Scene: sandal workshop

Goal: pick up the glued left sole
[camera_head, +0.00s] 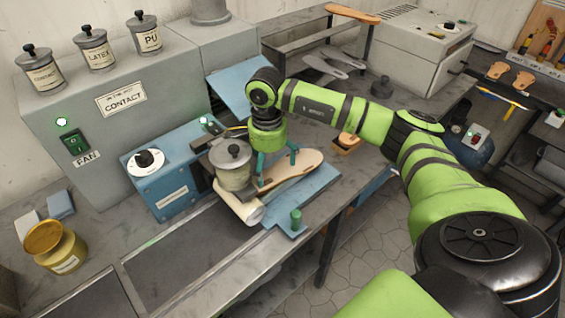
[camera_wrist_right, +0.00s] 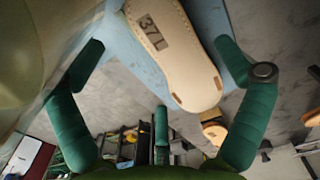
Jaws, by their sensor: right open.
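The left sole (camera_head: 302,165) is a tan, flat sole lying on a blue board (camera_head: 318,190) at the bench's front edge. In the right wrist view the sole (camera_wrist_right: 178,55) is cream, with small holes along its rim and the mark "37L". My right gripper (camera_head: 278,169) points down just over the sole, its teal fingers spread. In the wrist view the right gripper (camera_wrist_right: 160,48) is open, with fingers on both sides of the sole and no clear contact. Part of the sole is hidden behind the gripper and pot. My left gripper is not in view.
A green knob (camera_head: 296,218) rises from the board. A blue control box (camera_head: 172,170) and a yellow jar (camera_head: 57,247) are further left.

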